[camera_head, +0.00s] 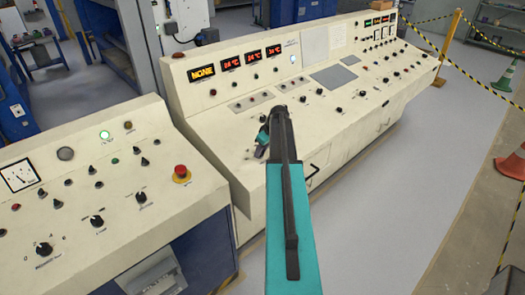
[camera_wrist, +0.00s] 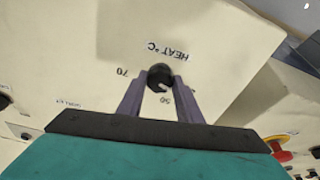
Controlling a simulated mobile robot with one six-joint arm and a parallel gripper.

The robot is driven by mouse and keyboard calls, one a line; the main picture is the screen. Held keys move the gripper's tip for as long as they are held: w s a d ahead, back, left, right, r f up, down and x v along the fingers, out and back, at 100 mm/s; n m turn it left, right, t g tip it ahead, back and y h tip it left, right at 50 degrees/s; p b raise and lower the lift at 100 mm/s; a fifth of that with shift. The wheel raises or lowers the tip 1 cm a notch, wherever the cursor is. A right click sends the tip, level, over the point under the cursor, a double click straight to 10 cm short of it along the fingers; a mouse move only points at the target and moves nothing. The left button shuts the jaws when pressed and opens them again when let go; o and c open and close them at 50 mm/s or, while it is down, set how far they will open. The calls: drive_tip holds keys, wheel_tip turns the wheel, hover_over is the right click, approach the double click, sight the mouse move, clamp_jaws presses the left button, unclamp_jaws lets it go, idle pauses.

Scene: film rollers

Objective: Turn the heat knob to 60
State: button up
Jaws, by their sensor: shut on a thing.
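The heat knob (camera_wrist: 160,76) is a small round black knob on the cream panel, under upside-down "HEAT °C" lettering in the wrist view. A "70" stands to its left and a "50" just below it to the right. Its white pointer mark faces the lower right, towards the "50". My gripper (camera_wrist: 161,88) has one dark finger on each side of the knob and is shut on it. In the head view my teal and black arm (camera_head: 294,230) reaches over the console and hides the knob.
A second console (camera_head: 120,180) with a red emergency button (camera_head: 181,171) stands at the left. Open floor lies to the right, with traffic cones (camera_head: 513,160) and striped tape.

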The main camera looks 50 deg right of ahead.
drive_tip(key=shift+m, duration=0.3)
drive_tip(key=m+b, duration=0.2)
drive_tip(key=m, duration=0.1)
drive_tip(key=shift+a+h+b, duration=0.1)
drive_tip(key=shift+h+b, duration=0.3)
drive_tip(key=m+b, duration=0.2)
drive_tip(key=m, duration=0.4)
drive_tip(key=shift+w+h, duration=0.15)
drive_tip(key=shift+h, duration=0.25)
drive_tip(key=m+g+b, duration=0.1)
drive_tip(key=m, duration=0.4)
drive_tip(key=shift+a+r, duration=0.1)
drive_tip(key=shift+w+m+g+h, duration=0.15)
drive_tip(key=shift+m+g+h, duration=0.25)
drive_tip(key=shift+m, duration=2.2)
drive_tip(key=o, duration=1)
drive_tip(key=shift+b, duration=0.3)
drive_tip(key=shift+o, duration=0.2)
